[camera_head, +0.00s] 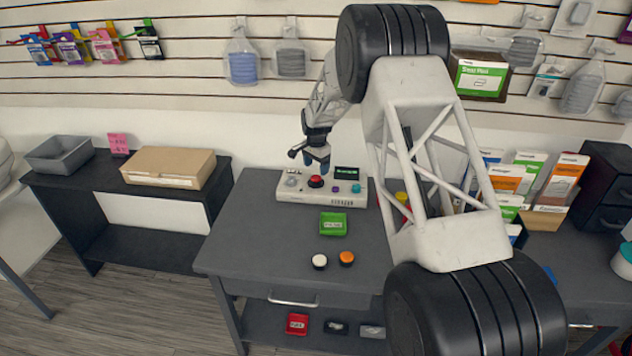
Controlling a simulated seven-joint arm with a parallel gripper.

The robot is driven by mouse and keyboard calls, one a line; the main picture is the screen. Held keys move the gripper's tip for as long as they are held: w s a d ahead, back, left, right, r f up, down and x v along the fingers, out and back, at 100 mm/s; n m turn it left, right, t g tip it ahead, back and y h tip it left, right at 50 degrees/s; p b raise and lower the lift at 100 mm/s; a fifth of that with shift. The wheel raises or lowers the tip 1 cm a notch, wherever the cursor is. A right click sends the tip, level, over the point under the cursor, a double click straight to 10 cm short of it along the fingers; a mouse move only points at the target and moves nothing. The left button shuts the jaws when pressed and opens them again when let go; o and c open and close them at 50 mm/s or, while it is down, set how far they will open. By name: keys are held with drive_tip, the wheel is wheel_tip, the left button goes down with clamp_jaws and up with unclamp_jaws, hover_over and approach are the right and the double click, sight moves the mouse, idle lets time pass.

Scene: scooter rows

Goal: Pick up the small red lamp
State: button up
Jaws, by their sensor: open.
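A small red round piece with a dark base (315,181), which looks like the red lamp, sits on top of the white control box (290,193) near the back of the grey table. I cannot tell whether it is loose or fixed. My gripper (316,158) points down just above and behind it, close to the box's back edge. Its jaws are open, with blue pads at the tips, and nothing shows between them. The gap between the tips and the red piece is hard to judge.
A white round piece (319,261) and an orange one (346,258) lie nearer the front. A red item (297,324) is on the lower shelf. The table's left front is clear. My arm hides part of the right side.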

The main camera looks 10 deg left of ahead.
sight(316, 177)
drive_tip(key=shift+f, duration=0.15)
drive_tip(key=shift+w+f, duration=0.1)
drive_tip(key=shift+f, duration=2.45)
drive_tip(key=c, duration=1.1)
drive_tip(key=shift+r, duration=0.1)
